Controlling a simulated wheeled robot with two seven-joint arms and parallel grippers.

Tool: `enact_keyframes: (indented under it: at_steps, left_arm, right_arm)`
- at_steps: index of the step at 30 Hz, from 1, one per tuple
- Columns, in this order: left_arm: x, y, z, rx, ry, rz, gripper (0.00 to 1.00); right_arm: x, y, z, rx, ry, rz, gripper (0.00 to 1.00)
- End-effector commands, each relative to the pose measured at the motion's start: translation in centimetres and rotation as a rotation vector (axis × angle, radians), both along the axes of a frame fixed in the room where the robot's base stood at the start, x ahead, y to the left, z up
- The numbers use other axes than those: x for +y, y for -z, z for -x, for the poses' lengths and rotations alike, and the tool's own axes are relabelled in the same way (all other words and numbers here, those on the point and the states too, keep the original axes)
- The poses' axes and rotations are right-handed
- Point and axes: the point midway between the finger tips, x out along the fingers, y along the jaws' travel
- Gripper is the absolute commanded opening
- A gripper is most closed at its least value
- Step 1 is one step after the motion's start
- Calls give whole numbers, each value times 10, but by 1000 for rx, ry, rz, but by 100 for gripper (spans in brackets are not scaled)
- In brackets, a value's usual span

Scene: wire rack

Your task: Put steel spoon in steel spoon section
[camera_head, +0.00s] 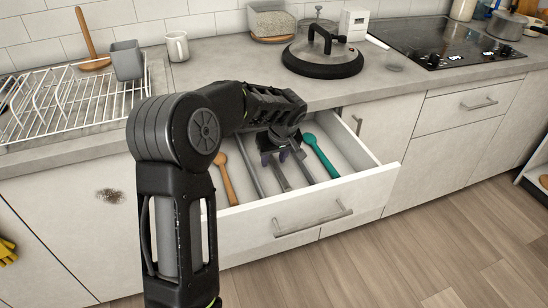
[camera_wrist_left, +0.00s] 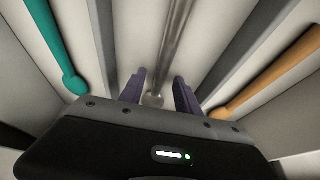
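The open drawer (camera_head: 352,190) has long sections split by grey dividers. A steel utensil, seemingly the steel spoon (camera_wrist_left: 174,45), lies lengthwise in a middle section; its near end is between my left fingers in the left wrist view. In the head view a narrow steel strip (camera_head: 281,178) shows just in front of the gripper. My left gripper (camera_head: 275,157) points down into the drawer. In the left wrist view its purple fingers (camera_wrist_left: 159,93) are apart, with gaps beside the steel piece. My right gripper is out of view.
A wooden spoon (camera_head: 225,180) lies in the left section and a teal spoon (camera_head: 320,156) in the right one. Dividers stand close on both sides of the gripper.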

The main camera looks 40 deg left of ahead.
Motion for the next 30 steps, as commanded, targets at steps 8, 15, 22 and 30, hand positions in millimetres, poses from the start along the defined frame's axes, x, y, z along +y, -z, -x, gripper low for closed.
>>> enact_keyframes:
  at_steps: [8,15,22,30]
  left_arm:
    - [-12,-38,7,-4,2,-1,39]
    - [-28,-85,18,-6,2,0,39]
    - [-37,-110,25,-1,0,0,39]
    - [-38,-112,26,-1,0,1,39]
  right_arm:
    - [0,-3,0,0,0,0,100]
    - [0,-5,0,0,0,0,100]
    - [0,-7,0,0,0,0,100]
    - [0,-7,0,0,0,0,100]
